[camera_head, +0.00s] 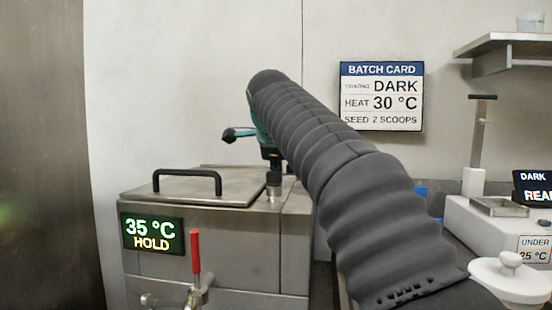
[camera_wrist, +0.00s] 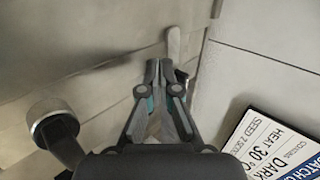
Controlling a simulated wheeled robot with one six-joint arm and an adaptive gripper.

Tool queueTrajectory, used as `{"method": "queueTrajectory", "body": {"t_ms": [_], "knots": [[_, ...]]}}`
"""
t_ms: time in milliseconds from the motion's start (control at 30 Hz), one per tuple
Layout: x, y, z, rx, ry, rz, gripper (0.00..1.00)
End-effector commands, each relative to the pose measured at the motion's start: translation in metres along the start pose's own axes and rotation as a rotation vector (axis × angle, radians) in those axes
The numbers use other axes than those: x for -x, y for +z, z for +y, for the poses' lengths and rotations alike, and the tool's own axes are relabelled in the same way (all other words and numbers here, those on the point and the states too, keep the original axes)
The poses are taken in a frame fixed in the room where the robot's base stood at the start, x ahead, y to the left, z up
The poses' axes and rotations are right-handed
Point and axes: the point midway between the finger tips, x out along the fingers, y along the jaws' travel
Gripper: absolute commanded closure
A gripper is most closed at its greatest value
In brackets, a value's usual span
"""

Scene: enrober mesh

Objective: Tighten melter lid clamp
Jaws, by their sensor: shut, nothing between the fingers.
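The steel melter (camera_head: 220,250) stands in the head view with its flat lid (camera_head: 235,182) down and a black bar handle (camera_head: 187,175) on top. A short metal post, apparently the lid clamp (camera_head: 274,194), stands at the lid's right edge. My gripper (camera_head: 272,160) points down just above it; my arm partly hides this spot, and I cannot tell whether they touch. In the wrist view my gripper (camera_wrist: 159,65) has its fingertips together, with nothing seen between them. A pale rounded bar (camera_wrist: 173,45) shows just beyond the tips, perhaps part of the clamp.
The melter display (camera_head: 152,234) reads 35 °C HOLD, and a red-handled tap (camera_head: 196,252) sticks out in front. The batch card (camera_head: 381,96) hangs on the wall behind. A white device (camera_head: 490,225) and a white lidded pot (camera_head: 510,283) stand at right.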

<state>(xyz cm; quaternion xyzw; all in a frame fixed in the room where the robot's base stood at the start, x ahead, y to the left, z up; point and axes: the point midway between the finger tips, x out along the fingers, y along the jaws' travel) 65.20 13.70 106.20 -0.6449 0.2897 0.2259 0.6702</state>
Motion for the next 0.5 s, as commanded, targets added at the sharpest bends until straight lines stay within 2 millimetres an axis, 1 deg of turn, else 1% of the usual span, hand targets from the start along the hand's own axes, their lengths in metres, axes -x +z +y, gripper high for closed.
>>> {"method": "queueTrajectory", "body": {"t_ms": [33,167,500], "knots": [[-0.0055,-0.0006,0.0002,0.000,0.002,0.002,1.00],[-0.0127,-0.0004,0.0003,0.000,0.002,0.001,1.00],[-0.0143,-0.0003,0.0001,0.000,0.000,0.001,1.00]]}}
